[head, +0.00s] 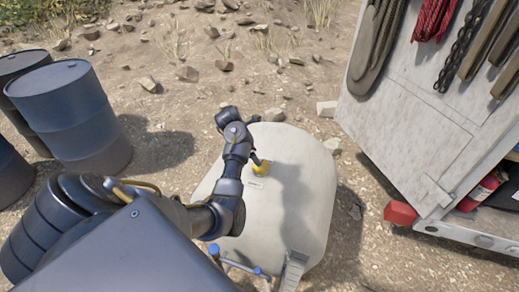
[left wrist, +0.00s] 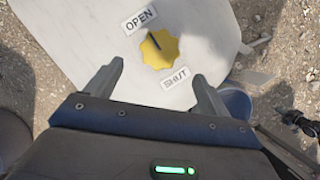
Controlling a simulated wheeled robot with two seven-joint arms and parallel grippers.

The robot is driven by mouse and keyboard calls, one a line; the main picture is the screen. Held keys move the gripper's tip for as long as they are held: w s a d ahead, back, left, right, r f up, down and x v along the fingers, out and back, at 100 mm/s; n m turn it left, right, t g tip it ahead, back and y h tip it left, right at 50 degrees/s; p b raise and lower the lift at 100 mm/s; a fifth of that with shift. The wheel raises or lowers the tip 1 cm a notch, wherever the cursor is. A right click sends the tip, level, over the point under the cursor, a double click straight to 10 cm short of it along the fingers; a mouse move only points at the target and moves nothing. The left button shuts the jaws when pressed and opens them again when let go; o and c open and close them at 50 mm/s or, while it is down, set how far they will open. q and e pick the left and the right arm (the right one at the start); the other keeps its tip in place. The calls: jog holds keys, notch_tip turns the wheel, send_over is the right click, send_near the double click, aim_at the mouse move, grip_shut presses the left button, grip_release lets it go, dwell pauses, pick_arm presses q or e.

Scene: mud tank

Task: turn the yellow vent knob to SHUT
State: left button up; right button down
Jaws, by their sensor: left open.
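The yellow vent knob (head: 263,170) sits on top of the pale tank (head: 308,165) in the head view. In the left wrist view the knob (left wrist: 160,50) is scalloped, with a dark pointer mark on the side toward the OPEN label (left wrist: 139,18). The SHUT label (left wrist: 175,79) is on its other side, nearer my fingers. My left gripper (left wrist: 158,84) is open and empty, its fingers spread wide, with the knob ahead of the gap between them. In the head view the left gripper (head: 257,158) is close to the knob and partly hides it. The right gripper is not seen.
Blue drums (head: 75,110) stand at the left. A pale cabinet (head: 410,110) with hanging ropes and chain stands at the right, with a red block (head: 400,213) at its lower edge. A blue-capped pipe (head: 240,262) and small ladder (head: 292,270) are at the tank's near side.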

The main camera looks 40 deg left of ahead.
pick_arm(q)
jog(key=x, duration=0.8)
jog(key=shift+f, duration=0.15)
jog(key=c, duration=1)
jog(key=shift+o, duration=0.2)
